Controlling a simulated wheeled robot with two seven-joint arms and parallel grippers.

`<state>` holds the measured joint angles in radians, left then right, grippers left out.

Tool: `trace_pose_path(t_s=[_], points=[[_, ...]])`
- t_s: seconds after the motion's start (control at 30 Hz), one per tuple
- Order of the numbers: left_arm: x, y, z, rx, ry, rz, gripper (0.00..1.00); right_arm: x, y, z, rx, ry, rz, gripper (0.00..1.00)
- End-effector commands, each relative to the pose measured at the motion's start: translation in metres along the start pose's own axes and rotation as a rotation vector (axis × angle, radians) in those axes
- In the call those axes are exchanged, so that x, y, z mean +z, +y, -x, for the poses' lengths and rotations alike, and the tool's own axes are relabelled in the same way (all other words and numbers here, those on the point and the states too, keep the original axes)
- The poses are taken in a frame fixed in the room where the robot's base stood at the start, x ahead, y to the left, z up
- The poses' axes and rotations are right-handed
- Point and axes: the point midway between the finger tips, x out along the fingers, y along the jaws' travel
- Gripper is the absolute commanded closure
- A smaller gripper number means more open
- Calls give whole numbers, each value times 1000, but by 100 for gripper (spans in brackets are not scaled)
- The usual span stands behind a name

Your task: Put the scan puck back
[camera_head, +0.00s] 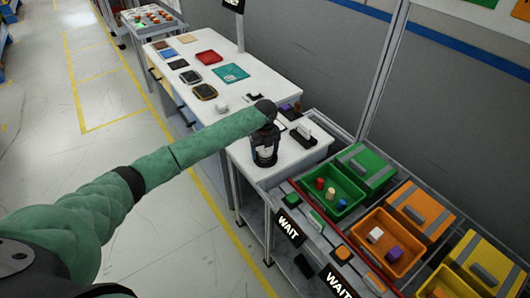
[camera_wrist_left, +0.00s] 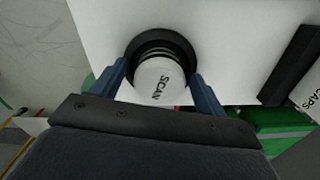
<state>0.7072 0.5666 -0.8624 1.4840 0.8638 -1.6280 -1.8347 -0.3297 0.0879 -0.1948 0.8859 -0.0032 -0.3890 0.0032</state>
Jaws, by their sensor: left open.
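The scan puck (camera_wrist_left: 162,84) is a white round piece marked SCAN, seen from above in the left wrist view. It sits in or against a black ring (camera_wrist_left: 160,40) on the white table top; I cannot tell how deep it is seated. My left gripper (camera_wrist_left: 158,90) is open, with one blue finger on each side of the puck. Whether the fingers touch it is unclear. In the head view my left gripper (camera_head: 265,151) points down over the near end of the white table (camera_head: 245,170) and hides the puck. My right gripper is not in view.
A dark holder (camera_head: 303,133) stands just right of the gripper. A green bin (camera_head: 333,192) and an orange bin (camera_head: 388,243) with small parts stand at lower right, beside WAIT signs (camera_head: 288,227). Red (camera_head: 208,58) and teal (camera_head: 231,73) pieces lie farther back.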

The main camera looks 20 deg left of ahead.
Motion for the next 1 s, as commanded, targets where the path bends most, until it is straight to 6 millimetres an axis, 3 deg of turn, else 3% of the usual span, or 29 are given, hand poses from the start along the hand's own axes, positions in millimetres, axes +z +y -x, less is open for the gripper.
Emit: trace_pose_path(t_s=[0.07,0.13,0.2,0.47,0.7,1.0], points=[[1,0,8,-2,-2,-1,26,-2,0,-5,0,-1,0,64],[1,-1,19,-3,-4,-1,26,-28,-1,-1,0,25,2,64],[1,-1,33,-4,-4,-1,26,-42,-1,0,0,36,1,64],[1,-1,82,-3,-4,-1,26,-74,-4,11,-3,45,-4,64],[0,-1,110,-2,-2,0,26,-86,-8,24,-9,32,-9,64],[0,0,115,0,0,0,26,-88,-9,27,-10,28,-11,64]])
